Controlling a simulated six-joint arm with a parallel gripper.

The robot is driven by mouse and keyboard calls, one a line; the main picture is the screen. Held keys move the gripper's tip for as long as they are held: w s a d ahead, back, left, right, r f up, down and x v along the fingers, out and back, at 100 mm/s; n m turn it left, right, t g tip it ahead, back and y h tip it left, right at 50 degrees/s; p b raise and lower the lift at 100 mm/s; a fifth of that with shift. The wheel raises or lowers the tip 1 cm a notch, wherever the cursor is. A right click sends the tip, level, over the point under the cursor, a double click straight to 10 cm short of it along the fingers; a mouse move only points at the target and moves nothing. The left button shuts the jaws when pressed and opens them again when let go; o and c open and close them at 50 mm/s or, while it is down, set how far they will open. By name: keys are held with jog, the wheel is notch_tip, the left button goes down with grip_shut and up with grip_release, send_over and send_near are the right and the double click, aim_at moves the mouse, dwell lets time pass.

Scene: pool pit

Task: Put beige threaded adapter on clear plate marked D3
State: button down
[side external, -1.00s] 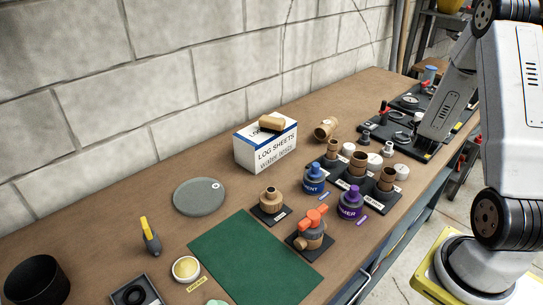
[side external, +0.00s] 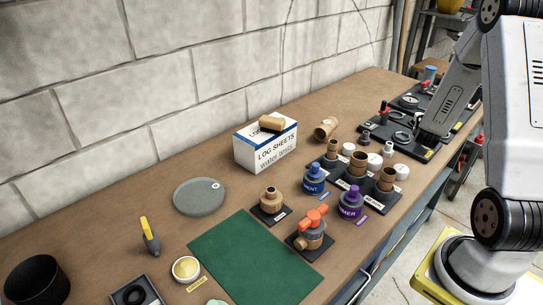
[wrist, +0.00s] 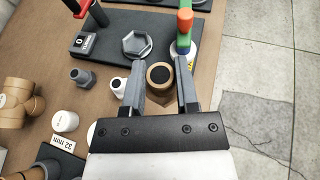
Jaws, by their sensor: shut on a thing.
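In the wrist view, my gripper (wrist: 160,70) is shut on a short tan ring-shaped piece (wrist: 159,84) with a dark bore, taken as the beige threaded adapter. Its threads cannot be made out. In the side view, the gripper's fingers and this piece cannot be made out near the far right end of the bench. A round grey see-through plate (side external: 199,198) lies flat on the bench left of the log-sheet box. It has a small white mark near its edge, too small to read, and nothing stands on it.
A log-sheet box (side external: 265,149) stands near the wall. Bottles with blue (side external: 314,170) and purple (side external: 351,192) caps stand beside brown fittings on black bases. A green mat (side external: 250,262) lies in front. In the wrist view, a black tray (wrist: 112,42) and a green-and-red tool (wrist: 184,30) are close to the fingers.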

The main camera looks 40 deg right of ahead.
notch_tip(320, 180, up, 9)
jog(key=shift+f, duration=0.1)
jog(key=shift+w+a+r, duration=0.2)
jog(key=shift+r, duration=0.05)
jog(key=w+a+n+t+y, duration=0.5)
jog(key=w+a+n+t, duration=0.2)
jog(key=w+a, duration=1.55)
jog(key=a+n+t+y, duration=0.3)
jog(key=a+n+y, duration=0.35)
jog(key=a, duration=2.65)
jog(key=f, duration=0.5)
jog(key=shift+s+d+f, duration=0.15)
jog(key=shift+s+d, duration=0.15)
jog(key=shift+d, duration=0.1)
jog(key=shift+w, duration=0.1)
